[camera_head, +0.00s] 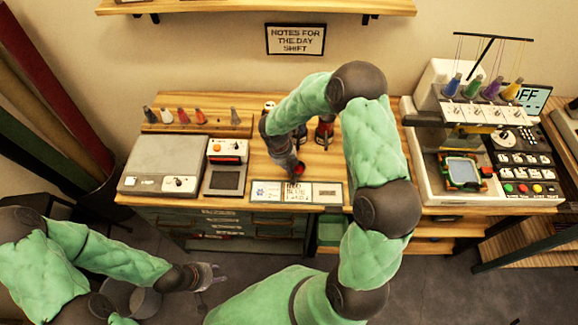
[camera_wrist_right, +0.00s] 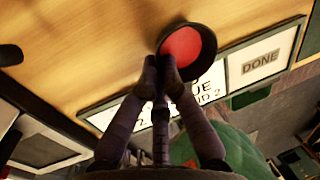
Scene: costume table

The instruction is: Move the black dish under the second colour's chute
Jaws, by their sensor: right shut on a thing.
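A small black dish (camera_wrist_right: 208,47) with a red inside shows in the right wrist view, and in the head view its red inside (camera_head: 298,170) is visible near the table's front edge. My right gripper (camera_wrist_right: 166,62) is shut on the dish's near rim; in the head view this gripper (camera_head: 293,164) hangs over the table front. A red-and-dark upright object (camera_head: 325,130) stands behind, partly covered by my right arm. I cannot make out any chute clearly. My left gripper (camera_head: 207,276) is off the table at lower left, with its finger opening unclear.
A sign strip (camera_head: 267,192) with a DONE panel (camera_wrist_right: 262,62) lies along the front edge. A scale-like device (camera_head: 225,165) and a grey flat machine (camera_head: 160,165) stand to the left. An embroidery machine (camera_head: 440,190) stands on the right. Several coloured cones (camera_head: 185,116) line the back left.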

